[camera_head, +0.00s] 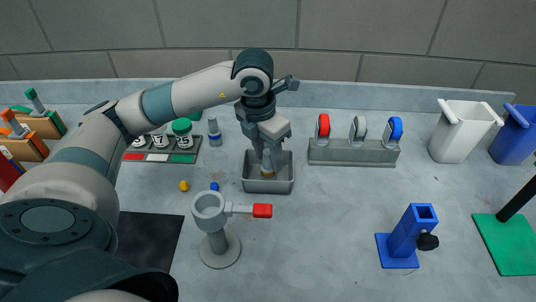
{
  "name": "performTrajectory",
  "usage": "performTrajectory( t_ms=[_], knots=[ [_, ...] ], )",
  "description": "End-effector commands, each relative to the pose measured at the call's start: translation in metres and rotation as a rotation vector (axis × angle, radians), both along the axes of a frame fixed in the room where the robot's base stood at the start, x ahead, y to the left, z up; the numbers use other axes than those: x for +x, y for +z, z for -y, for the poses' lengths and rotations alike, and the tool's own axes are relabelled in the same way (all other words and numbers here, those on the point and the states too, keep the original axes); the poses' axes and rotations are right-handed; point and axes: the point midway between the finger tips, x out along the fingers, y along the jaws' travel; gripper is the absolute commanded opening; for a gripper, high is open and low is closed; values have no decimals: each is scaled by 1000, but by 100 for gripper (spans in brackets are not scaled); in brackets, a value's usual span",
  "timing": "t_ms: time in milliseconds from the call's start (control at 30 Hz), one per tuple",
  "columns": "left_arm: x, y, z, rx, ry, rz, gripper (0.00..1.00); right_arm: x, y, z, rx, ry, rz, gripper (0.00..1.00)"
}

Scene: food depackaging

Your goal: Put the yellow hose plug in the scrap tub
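A grey plug with a yellow band, which I take to be the yellow hose plug (267,174), is upright inside the outline of the grey open tub (268,187), which I take to be the scrap tub. My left gripper (267,158) points down over this tub and appears shut on the plug's upper part. The fingers are small and partly hidden by the hand. I cannot tell whether the plug touches the tub floor. A similar grey plug with a blue band (214,132) stands on the table left of the tub. My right gripper is not in view.
A grey stand with a red-tipped side arm (262,211) is in front of the tub. Small yellow (184,185) and blue (214,186) pieces lie nearby.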

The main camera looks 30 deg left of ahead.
Motion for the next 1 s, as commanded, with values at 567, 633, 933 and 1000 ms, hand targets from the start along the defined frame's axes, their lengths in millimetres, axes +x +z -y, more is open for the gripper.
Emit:
performTrajectory(
  t_ms=[567, 633, 933, 1000],
  knots=[
    [-6, 51, -1, 0, 0, 6, 39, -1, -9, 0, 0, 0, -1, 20],
    [-8, 64, -2, 0, -2, 6, 39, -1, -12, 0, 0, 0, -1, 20],
    [-14, 106, -4, 0, 0, 3, 39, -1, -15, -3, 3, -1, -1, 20],
    [-15, 112, -4, 0, 0, 2, 39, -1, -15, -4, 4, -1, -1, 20]
  ],
)
